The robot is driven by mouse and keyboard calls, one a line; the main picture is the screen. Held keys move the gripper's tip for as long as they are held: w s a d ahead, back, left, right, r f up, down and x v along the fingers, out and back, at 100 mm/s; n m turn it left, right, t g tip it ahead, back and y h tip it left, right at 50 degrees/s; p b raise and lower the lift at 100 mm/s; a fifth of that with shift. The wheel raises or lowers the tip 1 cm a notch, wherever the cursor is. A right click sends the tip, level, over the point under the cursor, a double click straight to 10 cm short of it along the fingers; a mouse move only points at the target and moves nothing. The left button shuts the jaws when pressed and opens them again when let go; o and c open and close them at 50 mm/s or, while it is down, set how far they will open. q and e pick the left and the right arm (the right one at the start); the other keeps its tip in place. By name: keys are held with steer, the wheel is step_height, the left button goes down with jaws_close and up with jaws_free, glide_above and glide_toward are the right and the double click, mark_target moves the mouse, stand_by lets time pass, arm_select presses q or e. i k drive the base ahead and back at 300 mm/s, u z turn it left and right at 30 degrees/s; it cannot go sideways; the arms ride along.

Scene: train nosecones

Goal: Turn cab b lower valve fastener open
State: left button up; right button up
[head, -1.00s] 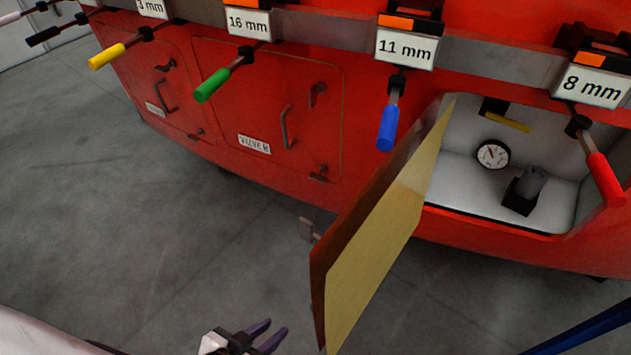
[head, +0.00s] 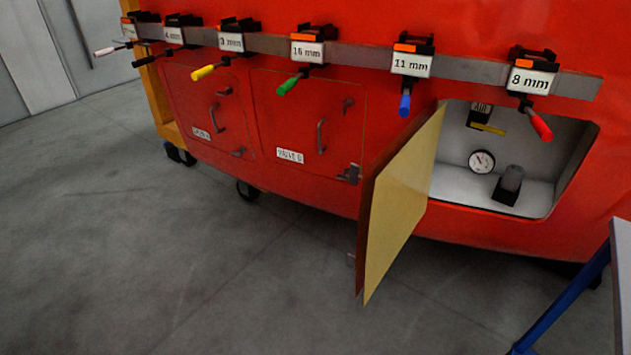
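The closed red panel (head: 300,118) carries a white label (head: 290,155) that seems to read VALVE B. Its lower fastener (head: 349,174) is a small dark latch at the panel's lower right corner, close to the edge of the open door. Its exact turn is too small to tell. The upper fastener (head: 347,104) sits at the panel's upper right, and a curved dark handle (head: 321,135) stands between the two. Neither of my grippers shows in the head view.
An open door (head: 405,205) with a yellowish inner face juts out right of the panel. Behind it a white compartment (head: 480,186) holds a gauge (head: 482,161). Tools with coloured handles hang from a grey rail (head: 375,58) above. The grey floor in front is clear.

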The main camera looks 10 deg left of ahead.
mark_target(343, 177)
steer(key=u, duration=1.35)
steer(key=i, duration=2.5)
steer(key=z, duration=2.3)
